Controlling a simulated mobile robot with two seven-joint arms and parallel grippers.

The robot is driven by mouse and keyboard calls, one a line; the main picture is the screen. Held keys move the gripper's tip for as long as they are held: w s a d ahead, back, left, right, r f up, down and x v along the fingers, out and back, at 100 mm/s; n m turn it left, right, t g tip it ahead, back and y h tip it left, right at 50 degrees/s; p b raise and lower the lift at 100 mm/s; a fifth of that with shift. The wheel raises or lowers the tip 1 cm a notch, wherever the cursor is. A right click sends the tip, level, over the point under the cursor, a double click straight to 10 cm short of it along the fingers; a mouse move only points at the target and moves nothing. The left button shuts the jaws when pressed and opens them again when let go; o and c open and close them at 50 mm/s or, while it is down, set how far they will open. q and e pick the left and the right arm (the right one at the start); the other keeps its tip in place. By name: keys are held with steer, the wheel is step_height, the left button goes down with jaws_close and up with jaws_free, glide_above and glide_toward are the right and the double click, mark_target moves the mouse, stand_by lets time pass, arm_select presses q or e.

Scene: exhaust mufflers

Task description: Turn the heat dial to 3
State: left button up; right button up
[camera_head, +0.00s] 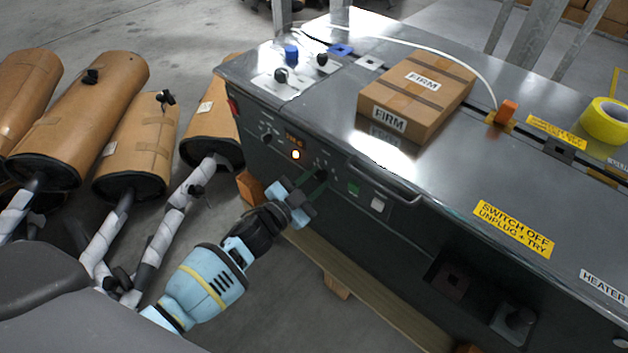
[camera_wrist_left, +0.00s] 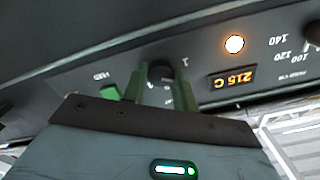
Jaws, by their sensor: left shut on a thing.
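The dark dial (camera_head: 322,174) sits on the machine's front panel, right of the lit orange lamp. In the left wrist view the round black knob (camera_wrist_left: 161,71) lies between my green fingers, with a small white mark "1" beside it. My left gripper (camera_head: 312,181) reaches the panel from the lower left and is shut on this dial; its fingertips also show in the left wrist view (camera_wrist_left: 160,88). The fingers hide part of the dial's scale, and I cannot read its setting. My right gripper is not in view.
An orange display (camera_wrist_left: 233,81) reads about 215 C. Another knob (camera_head: 266,138) sits left on the panel. Right of the dial are a green button (camera_head: 353,188) and a white switch (camera_head: 377,204). A FIRM box (camera_head: 425,85) lies on top. Wrapped mufflers (camera_head: 135,145) stand left.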

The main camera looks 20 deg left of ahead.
arm_select(q)
steer(key=m, duration=0.2)
steer(key=shift+m, duration=0.4)
steer(key=m, duration=0.3)
steer(key=shift+m, duration=0.3)
steer(key=m+b, duration=0.1)
steer(key=m, duration=0.2)
steer(key=shift+f, duration=0.1)
steer(key=shift+m, duration=1.1)
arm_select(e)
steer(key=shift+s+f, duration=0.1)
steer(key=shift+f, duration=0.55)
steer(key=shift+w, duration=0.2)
arm_select(q)
steer(key=o, duration=1)
steer(key=shift+c, duration=0.2)
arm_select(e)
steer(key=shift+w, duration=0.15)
